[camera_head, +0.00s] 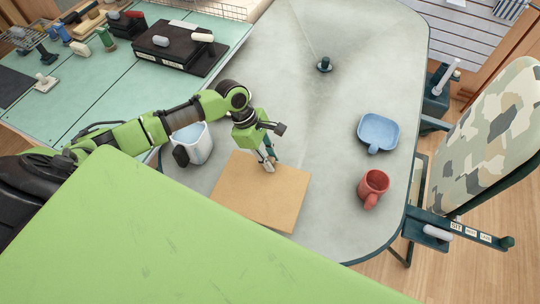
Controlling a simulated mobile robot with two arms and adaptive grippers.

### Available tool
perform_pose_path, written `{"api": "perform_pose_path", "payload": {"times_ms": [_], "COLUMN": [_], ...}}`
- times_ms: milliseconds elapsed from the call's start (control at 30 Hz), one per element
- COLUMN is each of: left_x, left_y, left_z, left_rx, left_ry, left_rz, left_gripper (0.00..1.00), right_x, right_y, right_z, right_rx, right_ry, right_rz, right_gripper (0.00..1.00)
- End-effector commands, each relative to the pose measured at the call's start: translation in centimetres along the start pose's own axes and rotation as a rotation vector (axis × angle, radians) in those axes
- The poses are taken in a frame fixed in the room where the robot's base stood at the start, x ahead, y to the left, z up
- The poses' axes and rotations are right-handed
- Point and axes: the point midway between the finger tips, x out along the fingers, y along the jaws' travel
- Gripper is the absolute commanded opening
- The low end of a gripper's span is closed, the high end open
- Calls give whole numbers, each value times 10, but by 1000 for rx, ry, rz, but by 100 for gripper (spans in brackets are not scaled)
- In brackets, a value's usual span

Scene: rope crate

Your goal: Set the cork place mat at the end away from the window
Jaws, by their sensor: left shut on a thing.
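The cork place mat (258,199) is a flat tan square over the near left part of the grey table (310,110). My left gripper (269,163) reaches in from the left and is shut on the mat at its far edge. I cannot tell whether the mat touches the table or is slightly raised. The fingertips hide a small part of that edge. My right gripper is not in view. No window is clearly visible.
A white mug-like container (193,145) stands left of the mat. A red mug (373,186) and a blue square dish (379,132) stand to the right. A small dark fitting (324,65) is farther back. The table's middle is clear. A camouflage-patterned chair (495,135) stands at right.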

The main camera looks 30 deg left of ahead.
Motion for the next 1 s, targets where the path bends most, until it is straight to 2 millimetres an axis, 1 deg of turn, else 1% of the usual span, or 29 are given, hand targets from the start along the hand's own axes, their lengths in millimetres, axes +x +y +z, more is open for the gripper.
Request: {"api": "perform_pose_path", "payload": {"times_ms": [33,200,400,633,1000], "left_x": [7,27,44,54,54], "left_y": [0,0,0,1,1], "left_z": [-2,-10,-18,-22,-22], "left_rx": [-2,-1,0,1,1], "left_ry": [-1,-1,-2,-1,0], "left_rz": [-2,-1,-1,1,0], "left_gripper": [0,0,0,0,0], "right_x": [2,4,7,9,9], "right_y": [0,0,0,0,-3], "right_z": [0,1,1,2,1], "right_rx": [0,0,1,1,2], "right_ry": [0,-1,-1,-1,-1], "right_rz": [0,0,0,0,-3], "right_gripper": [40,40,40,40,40]}}
